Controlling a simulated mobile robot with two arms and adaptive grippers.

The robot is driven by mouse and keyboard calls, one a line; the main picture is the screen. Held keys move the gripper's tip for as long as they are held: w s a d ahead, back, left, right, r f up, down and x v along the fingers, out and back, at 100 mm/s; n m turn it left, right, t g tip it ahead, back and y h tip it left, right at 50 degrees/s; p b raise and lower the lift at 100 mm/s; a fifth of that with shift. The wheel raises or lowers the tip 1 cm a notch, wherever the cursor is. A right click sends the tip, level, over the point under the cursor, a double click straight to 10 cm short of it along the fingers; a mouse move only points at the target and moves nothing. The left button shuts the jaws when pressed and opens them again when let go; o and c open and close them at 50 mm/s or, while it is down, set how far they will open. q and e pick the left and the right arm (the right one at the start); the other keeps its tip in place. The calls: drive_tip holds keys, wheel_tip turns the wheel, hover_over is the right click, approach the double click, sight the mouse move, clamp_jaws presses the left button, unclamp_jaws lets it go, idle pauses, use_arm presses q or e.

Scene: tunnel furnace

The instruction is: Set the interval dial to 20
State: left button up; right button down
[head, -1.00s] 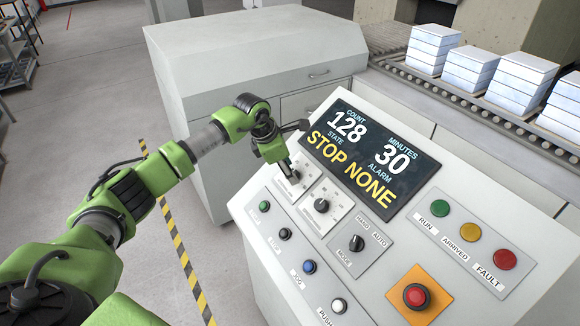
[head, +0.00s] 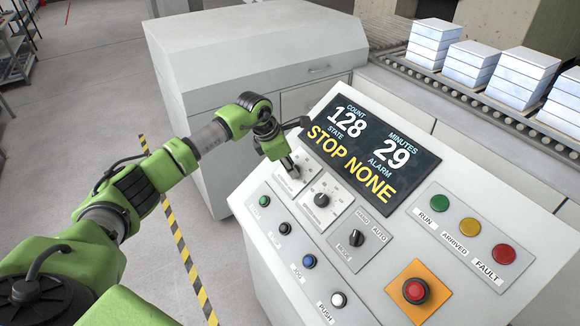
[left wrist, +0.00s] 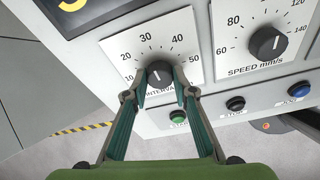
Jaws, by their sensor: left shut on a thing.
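The interval dial (left wrist: 160,78) is a black knob on a white scale plate marked from 10 to 50. In the left wrist view its white pointer mark faces up, near the 30 marking. My left gripper (left wrist: 160,92) is shut on the dial, with one finger on each side of it. In the head view my left gripper (head: 287,166) reaches down onto the dial plate (head: 283,182) and hides most of the knob. The display (head: 370,150) reads COUNT 128, MINUTES 29, STATE STOP and ALARM NONE. My right gripper is not in view.
The speed dial (head: 322,199) is close beside the interval dial, with the mode switch (head: 356,238) beyond it. Several push buttons, including a green one (head: 264,201), line the panel's lower edge. A red emergency button (head: 415,291) sits on an orange plate. A conveyor (head: 480,98) carries white stacks behind.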

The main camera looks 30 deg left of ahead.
use_arm(q)
drive_tip(key=shift+w+n+b, duration=0.1)
drive_tip(key=shift+n+b, duration=0.45)
drive_tip(key=shift+n, duration=0.35)
drive_tip(key=shift+a+n+h+b, duration=0.1)
drive_tip(key=shift+n+h+b, duration=0.4)
drive_tip(key=shift+n, duration=0.6)
drive_tip(key=shift+n+g+h+b, duration=0.3)
drive_tip(key=shift+n+b, duration=0.15)
drive_tip(key=shift+n, duration=1.35)
drive_tip(key=o, duration=1.1)
drive_tip(key=shift+a+r, duration=0.15)
drive_tip(key=shift+r, duration=0.2)
drive_tip(key=v, duration=1.1)
drive_tip(key=shift+r, duration=0.2)
